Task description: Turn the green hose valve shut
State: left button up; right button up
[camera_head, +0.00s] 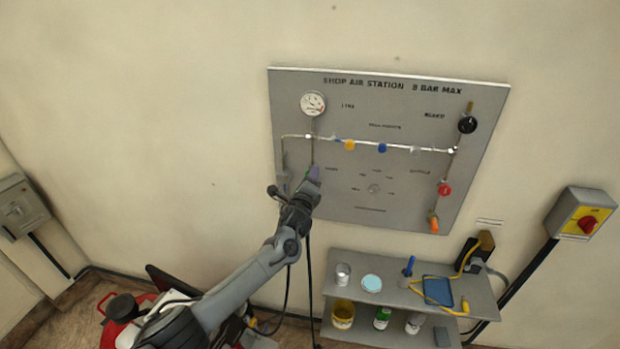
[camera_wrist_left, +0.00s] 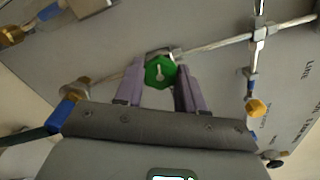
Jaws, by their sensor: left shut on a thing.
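The green hose valve (camera_wrist_left: 160,70) is a round green knob with a pale pointer-like mark, seen in the left wrist view on a pipe fitting of the grey panel. My left gripper (camera_wrist_left: 159,82) has its two purple fingers on either side of the knob and is shut on it. In the head view my left gripper (camera_head: 313,175) is at the lower left of the air station panel (camera_head: 340,205) and hides the green valve. My right gripper is in neither view.
The panel carries a gauge (camera_head: 313,103), a yellow knob (camera_head: 349,145), a blue knob (camera_head: 382,148), a red knob (camera_head: 444,189) and a black knob (camera_head: 467,125). A shelf (camera_head: 392,297) with cans and tools stands below.

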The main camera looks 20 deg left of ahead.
pick_arm(q)
jog(key=shift+m+p, duration=0.55)
jog(key=shift+m, duration=6.85)
jog(key=o, duration=1.1)
jog(key=shift+c, duration=0.2)
jog(key=shift+s, duration=0.15)
